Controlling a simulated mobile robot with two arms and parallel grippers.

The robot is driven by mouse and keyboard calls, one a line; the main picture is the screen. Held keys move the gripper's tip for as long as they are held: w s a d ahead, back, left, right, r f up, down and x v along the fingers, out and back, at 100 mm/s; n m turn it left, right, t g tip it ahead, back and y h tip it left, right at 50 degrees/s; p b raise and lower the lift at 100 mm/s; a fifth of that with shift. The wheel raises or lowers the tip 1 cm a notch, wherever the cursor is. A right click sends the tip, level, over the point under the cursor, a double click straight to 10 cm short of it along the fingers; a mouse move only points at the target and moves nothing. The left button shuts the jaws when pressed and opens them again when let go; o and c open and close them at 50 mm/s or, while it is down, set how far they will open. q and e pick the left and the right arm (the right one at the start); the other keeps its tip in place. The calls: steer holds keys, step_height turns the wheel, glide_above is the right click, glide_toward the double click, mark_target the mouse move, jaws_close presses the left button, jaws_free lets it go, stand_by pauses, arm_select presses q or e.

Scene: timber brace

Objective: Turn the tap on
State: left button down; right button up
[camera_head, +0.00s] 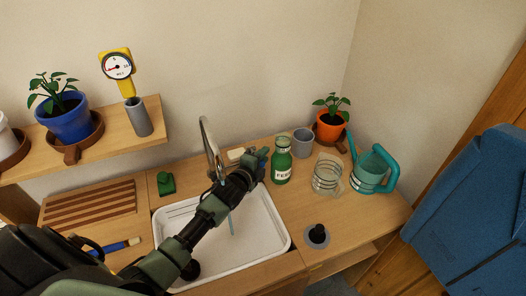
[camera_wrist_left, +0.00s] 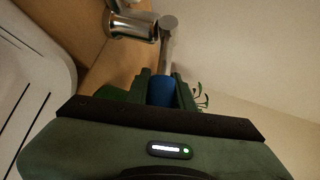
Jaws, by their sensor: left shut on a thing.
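The silver tap (camera_head: 207,138) stands at the back of the white sink (camera_head: 272,232), its spout arching up. My left gripper (camera_head: 257,162) is at the right of the tap, its arm crossing over the sink. In the left wrist view the tap's metal body (camera_wrist_left: 130,24) and a lever arm (camera_wrist_left: 168,40) show, with a blue handle (camera_wrist_left: 160,90) at the lever's end. The green fingers are shut on this blue handle, one on each side. A thin light-blue streak, like running water (camera_head: 231,224), shows below the spout in the sink. My right gripper is not in view.
A green bottle (camera_head: 282,162), a glass jug (camera_head: 327,176), a grey cup (camera_head: 302,142), a potted plant (camera_head: 329,127) and a teal watering can (camera_head: 369,172) stand right of the sink. A green object (camera_head: 166,184) and slatted board (camera_head: 92,207) lie left.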

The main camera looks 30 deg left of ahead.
arm_select(q)
steer(key=c, duration=1.2)
jaws_free()
steer(key=v, duration=0.7)
steer(key=shift+s+b, duration=0.35)
steer(key=shift+s, duration=0.05)
steer(key=shift+r, duration=0.1)
